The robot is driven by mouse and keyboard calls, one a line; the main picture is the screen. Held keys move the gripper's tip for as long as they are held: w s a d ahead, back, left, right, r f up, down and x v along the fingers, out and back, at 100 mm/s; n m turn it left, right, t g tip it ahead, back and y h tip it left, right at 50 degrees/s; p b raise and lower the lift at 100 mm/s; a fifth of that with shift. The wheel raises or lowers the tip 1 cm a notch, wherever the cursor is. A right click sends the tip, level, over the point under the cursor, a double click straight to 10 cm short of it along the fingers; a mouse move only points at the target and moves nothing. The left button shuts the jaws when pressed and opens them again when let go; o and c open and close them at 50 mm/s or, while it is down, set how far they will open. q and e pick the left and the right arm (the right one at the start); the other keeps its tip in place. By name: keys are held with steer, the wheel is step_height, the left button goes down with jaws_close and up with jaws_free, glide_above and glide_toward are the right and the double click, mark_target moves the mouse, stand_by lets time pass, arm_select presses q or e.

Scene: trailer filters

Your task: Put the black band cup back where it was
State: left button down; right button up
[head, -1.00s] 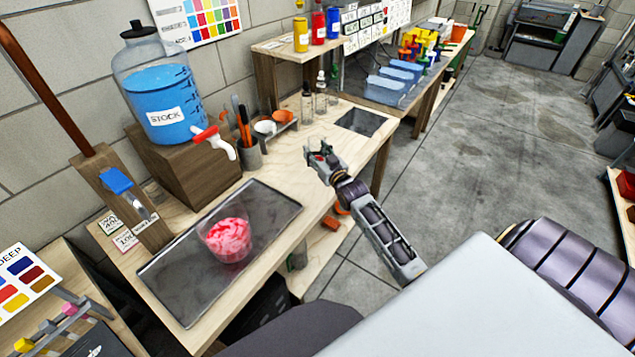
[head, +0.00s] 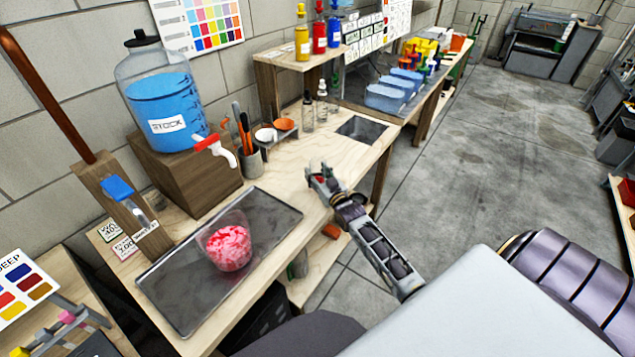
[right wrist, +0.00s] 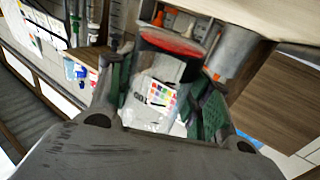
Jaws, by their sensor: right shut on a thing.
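My right gripper (head: 323,177) is over the front part of the workbench, right of the dark tray. In the right wrist view its green-padded fingers (right wrist: 160,95) are shut on a clear cup (right wrist: 158,88) with a dark band and red at its far end. In the head view the held cup is tiny and mostly hidden, with only a bit of red showing. A clear cup of pink and red pieces (head: 228,249) stands on the dark tray (head: 185,303). My left gripper is not in view.
A blue-filled STOCK jar (head: 163,108) with a red tap stands on a wooden block (head: 190,180). A tool holder (head: 251,163), small bowls (head: 284,125) and dropper bottles (head: 308,112) line the back. Bare bench lies around a grey recessed plate (head: 362,129).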

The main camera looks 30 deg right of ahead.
steer(key=shift+f, duration=1.9)
steer(key=o, duration=1.1)
steer(key=shift+f, duration=0.1)
steer(key=shift+s+a, duration=0.15)
steer(key=shift+s, duration=1.85)
steer(key=shift+s+a, duration=0.15)
steer(key=shift+s, duration=1.85)
steer(key=shift+s+a, duration=0.15)
steer(key=shift+s, duration=1.85)
